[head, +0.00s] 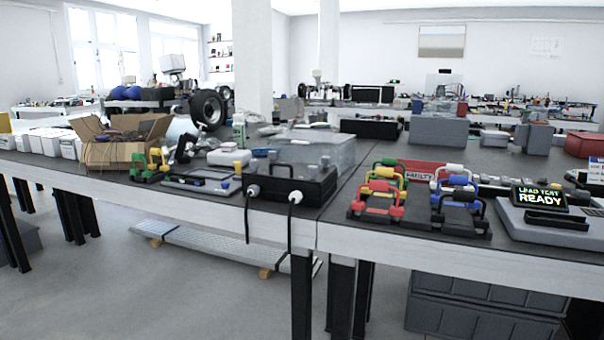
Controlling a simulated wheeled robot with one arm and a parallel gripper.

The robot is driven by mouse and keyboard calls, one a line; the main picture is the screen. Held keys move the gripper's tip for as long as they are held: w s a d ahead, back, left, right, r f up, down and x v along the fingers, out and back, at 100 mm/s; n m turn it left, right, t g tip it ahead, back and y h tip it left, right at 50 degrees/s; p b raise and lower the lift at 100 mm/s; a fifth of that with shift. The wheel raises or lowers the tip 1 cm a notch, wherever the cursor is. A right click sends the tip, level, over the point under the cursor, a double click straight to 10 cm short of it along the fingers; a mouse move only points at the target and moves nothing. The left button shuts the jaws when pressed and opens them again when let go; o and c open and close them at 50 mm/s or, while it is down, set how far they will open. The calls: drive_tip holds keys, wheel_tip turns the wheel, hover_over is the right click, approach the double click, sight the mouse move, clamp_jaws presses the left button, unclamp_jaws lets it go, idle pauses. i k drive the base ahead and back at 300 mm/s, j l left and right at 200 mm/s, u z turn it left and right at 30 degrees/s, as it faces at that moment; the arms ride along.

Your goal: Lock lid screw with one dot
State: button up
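No screw with a single dot can be made out from here; any such marks are too small to see. A black box (312,188) with two plugged cables stands at the front edge of the bench, left of centre. Small grey knob-like parts (297,171) stand up along its top; I cannot tell whether they are lid screws. A translucent grey cover or bin (322,147) is on or just behind the box. A flat grey framed panel (208,181) lies to its left. My gripper is not in view.
On the bench (345,200), coloured-handled clamp-like items (378,200) stand to the right, beside a screen reading "READY" (540,198). An open cardboard box (122,145) is at left. Grey crates (485,305) and a low metal platform (210,246) are below. Floor at front left is clear.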

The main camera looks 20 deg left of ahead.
sight(254, 164)
drive_tip(key=u, duration=0.95)
